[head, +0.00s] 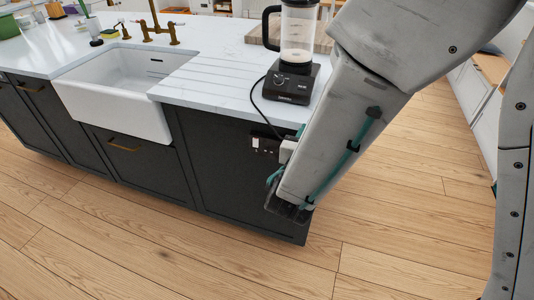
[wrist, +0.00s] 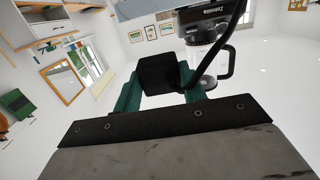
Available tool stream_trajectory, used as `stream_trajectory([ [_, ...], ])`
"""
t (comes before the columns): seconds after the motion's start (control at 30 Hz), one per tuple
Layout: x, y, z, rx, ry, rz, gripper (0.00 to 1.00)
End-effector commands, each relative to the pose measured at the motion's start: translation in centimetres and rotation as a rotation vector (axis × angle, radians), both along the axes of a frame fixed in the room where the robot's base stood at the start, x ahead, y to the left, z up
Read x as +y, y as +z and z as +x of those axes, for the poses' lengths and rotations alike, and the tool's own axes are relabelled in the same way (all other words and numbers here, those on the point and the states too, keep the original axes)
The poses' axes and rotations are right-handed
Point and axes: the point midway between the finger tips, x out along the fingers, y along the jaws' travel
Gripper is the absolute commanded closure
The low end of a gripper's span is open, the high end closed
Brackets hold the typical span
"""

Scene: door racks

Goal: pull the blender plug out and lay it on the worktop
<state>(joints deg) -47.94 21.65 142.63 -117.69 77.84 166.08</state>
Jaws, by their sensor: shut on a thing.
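The blender (head: 294,60) stands upright on the worktop (head: 215,55), near its right end. Its black cord runs over the front edge and down to my gripper (head: 286,152). In the wrist view my gripper (wrist: 158,92) has its teal fingers shut on the black plug (wrist: 158,74), with the cord curving away from it. The socket panel (head: 264,144) is on the dark front of the island, just left of my gripper. My arm and gripper hide the plug in the head view, so I cannot tell whether its pins are in the socket.
The white sink (head: 115,95) with a brass tap (head: 155,30) lies to the left. The ribbed worktop between sink and blender is clear. A wooden board (head: 265,35) lies behind the blender. The wooden floor (head: 400,200) right of the island is free.

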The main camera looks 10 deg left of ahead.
Motion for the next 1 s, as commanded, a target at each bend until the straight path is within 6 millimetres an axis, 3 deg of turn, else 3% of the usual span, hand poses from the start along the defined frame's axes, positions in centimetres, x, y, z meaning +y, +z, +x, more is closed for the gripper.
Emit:
stream_trajectory([
  [0.3,0.0,0.1,0.0,0.216,0.001,0.048,0.95],
  [0.63,-0.1,0.1,0.2,0.217,0.0,0.047,0.95],
  [1.0,-0.6,0.1,2.7,0.216,0.0,0.047,0.95],
])
